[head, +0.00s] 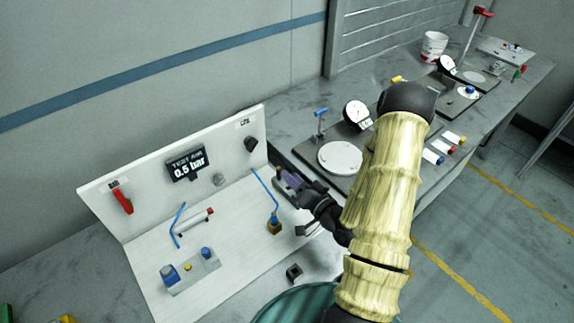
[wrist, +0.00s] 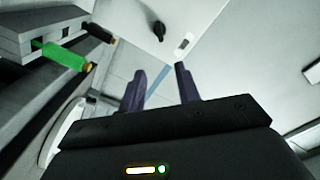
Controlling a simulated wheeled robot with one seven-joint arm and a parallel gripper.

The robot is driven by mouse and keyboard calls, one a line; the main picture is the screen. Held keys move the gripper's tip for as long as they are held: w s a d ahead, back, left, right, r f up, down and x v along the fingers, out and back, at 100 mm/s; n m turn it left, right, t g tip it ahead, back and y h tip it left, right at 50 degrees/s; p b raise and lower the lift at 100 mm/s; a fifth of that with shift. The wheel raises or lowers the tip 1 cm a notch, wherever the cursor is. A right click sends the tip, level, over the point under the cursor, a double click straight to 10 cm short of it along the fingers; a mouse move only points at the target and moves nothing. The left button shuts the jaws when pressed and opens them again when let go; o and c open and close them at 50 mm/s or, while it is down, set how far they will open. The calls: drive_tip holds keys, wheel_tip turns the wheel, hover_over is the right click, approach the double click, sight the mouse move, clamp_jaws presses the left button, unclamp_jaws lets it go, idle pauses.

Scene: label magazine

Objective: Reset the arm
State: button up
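My arm reaches in from the lower right in the head view, covered in a pale yellow sleeve. My gripper (head: 284,180) is at the right edge of the white test bench, near a dark plate. In the wrist view its two purple fingers (wrist: 161,80) stand apart. I see nothing held between them; a blue strip shows in the gap, apparently in the background.
The white bench panel (head: 95,187) carries a red lever (head: 122,200), a display (head: 186,165) reading 0.5 bar and a dark knob (head: 251,144). Blue hoses and fittings stand on its base. Dial gauges (head: 357,114) and a white bucket (head: 434,46) stand farther right.

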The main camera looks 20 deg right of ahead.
drive_tip(key=s+a+r+n+g+h, duration=0.2)
drive_tip(key=s+a+r+g, duration=0.1)
drive_tip(key=s+g, duration=0.3)
drive_tip(key=s+a+r+n+g+h, duration=0.3)
drive_tip(key=s+r+g, duration=0.1)
drive_tip(key=s+g, duration=0.3)
drive_tip(key=shift+a+g+h, duration=0.25)
drive_tip(key=shift+g+h, duration=0.05)
drive_tip(key=shift+g, duration=0.5)
drive_tip(key=shift+w+a, duration=0.1)
